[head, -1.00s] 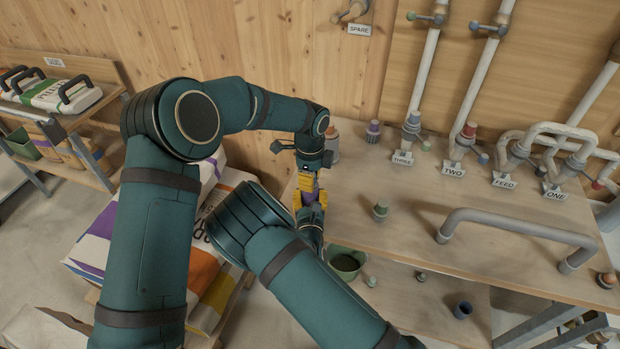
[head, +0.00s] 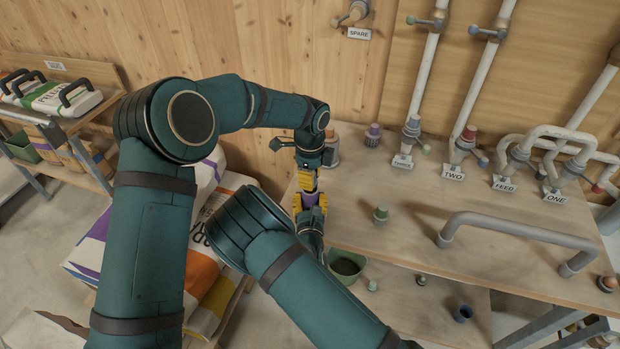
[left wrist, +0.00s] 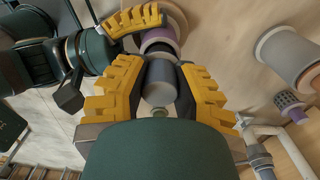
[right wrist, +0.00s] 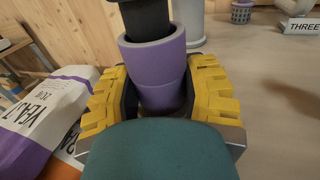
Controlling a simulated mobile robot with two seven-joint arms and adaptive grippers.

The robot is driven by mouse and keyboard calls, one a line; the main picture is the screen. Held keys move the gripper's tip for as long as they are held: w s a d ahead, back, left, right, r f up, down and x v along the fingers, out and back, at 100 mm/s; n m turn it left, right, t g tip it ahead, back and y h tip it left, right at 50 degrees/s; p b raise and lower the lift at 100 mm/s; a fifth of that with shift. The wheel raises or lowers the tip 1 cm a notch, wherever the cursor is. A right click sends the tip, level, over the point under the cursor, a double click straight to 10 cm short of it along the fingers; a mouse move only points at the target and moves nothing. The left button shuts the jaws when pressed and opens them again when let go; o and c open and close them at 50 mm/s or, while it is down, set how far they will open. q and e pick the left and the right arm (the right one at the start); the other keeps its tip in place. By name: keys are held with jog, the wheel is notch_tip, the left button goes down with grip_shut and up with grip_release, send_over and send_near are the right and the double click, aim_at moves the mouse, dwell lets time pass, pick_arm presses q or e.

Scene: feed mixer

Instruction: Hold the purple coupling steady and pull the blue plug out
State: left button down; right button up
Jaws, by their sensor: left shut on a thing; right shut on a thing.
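The purple coupling (right wrist: 152,75) is held between the yellow fingers of my right gripper (right wrist: 160,100), its open end facing away from the palm. In the right wrist view the dark plug (right wrist: 147,18) is at the coupling's mouth; I cannot tell whether its end is still inside. In the left wrist view my left gripper (left wrist: 160,95) is shut on the plug (left wrist: 161,82), which looks grey-blue. The coupling (left wrist: 165,35) shows beyond it. In the head view, the left gripper (head: 306,182) is above the right gripper (head: 311,208), close together beside the bench's left edge.
The wooden bench (head: 400,225) carries a grey-green fitting (head: 381,213), a purple-topped fitting (head: 373,134) and a grey pipe handle (head: 515,228). Bags (head: 215,250) are stacked at left.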

pick_arm(q)
jog(key=shift+r, duration=0.1)
jog(key=shift+r, duration=2.4)
pick_arm(e)
jog(key=o, duration=1.3)
jog(key=s, duration=0.7)
jog(key=shift+s, duration=0.2)
pick_arm(q)
jog(key=shift+d, duration=0.1)
pick_arm(e)
jog(key=shift+s+a, duration=0.1)
jog(key=shift+s, duration=0.25)
